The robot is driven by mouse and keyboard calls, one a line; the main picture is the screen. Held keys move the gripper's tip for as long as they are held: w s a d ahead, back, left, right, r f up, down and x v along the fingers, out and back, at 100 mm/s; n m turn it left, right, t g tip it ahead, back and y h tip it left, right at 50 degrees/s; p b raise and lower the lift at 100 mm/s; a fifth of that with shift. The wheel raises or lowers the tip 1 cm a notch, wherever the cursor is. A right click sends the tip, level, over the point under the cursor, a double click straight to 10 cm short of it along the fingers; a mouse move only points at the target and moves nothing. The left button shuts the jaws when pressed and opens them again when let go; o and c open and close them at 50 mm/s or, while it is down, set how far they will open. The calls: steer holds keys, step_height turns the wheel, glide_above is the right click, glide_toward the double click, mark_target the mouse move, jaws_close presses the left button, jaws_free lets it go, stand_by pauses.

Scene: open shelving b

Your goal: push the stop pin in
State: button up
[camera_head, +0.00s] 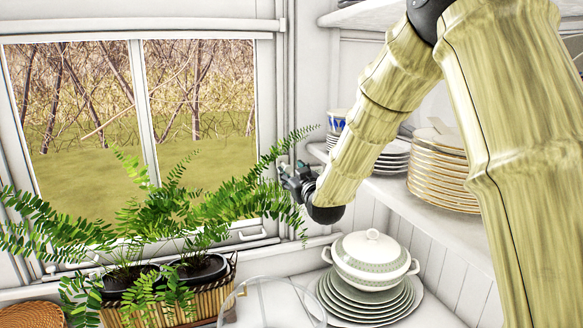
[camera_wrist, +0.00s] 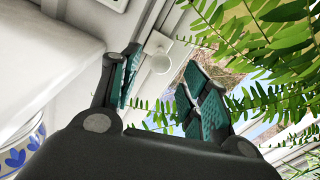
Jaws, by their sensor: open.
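A small white round knob (camera_wrist: 160,63), which looks like the stop pin, sticks out from a white plate on the white frame in the wrist view. My gripper (camera_wrist: 164,76) is open, its two teal-padded fingers apart, with the knob showing between and beyond the fingertips. Nothing is held. I cannot tell whether a finger touches the knob. In the head view my gripper (camera_head: 287,178) is beside the right post of the window (camera_head: 140,120), at the fern's upper right. The pin cannot be made out there.
Fern fronds (camera_wrist: 265,60) reach close to the right finger. Right are shelves with stacked plates (camera_head: 440,170), a blue-patterned cup (camera_head: 336,120) and a lidded tureen (camera_head: 371,258) on plates below.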

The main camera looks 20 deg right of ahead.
mark_target(289, 169)
steer(key=shift+w+p, duration=0.45)
steer(key=shift+w, duration=1.25)
jaws_close()
